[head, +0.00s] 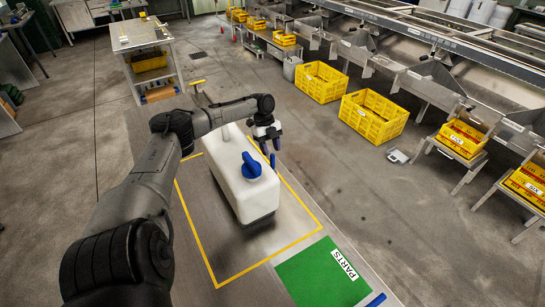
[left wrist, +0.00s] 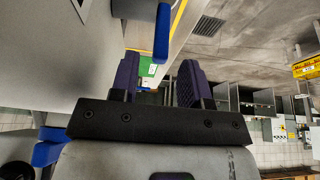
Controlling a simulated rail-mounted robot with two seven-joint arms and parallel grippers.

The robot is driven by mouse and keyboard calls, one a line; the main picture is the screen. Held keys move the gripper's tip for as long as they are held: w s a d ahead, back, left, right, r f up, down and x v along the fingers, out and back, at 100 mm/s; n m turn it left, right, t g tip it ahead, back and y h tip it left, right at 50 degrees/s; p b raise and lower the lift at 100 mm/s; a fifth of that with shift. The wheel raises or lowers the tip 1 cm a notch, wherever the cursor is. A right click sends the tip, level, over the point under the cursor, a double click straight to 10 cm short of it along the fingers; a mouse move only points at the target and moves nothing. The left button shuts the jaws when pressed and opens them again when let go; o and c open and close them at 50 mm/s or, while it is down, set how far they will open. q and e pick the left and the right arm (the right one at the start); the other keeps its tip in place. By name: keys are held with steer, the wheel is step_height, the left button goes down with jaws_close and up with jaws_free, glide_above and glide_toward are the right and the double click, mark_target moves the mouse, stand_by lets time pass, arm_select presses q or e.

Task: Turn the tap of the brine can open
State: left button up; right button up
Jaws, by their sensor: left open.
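The brine can (head: 240,200) is a white canister with a blue cap (head: 251,167) on top. It stands upright inside the yellow outline on the bench. My left gripper (head: 268,146) is at the can's far right side in the head view, open, its fingers pointing down. In the left wrist view the two dark fingers (left wrist: 158,72) stand apart with nothing gripped. A blue bar (left wrist: 162,32), which looks like the tap's handle, shows just beyond the gap between them. The pale can wall fills the upper left there. The tap's body is hidden in the head view. My right gripper is not in view.
A green mat (head: 315,278) marked PARTS lies at the bench's near end. Yellow crates (head: 373,116) stand on the floor to the right, beside the long metal machine (head: 440,75). A small work table (head: 140,38) stands at the back left. The bench around the can is clear.

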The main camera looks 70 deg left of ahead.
mark_target(272, 154)
arm_select(q)
steer(key=shift+x, duration=1.85)
jaws_close()
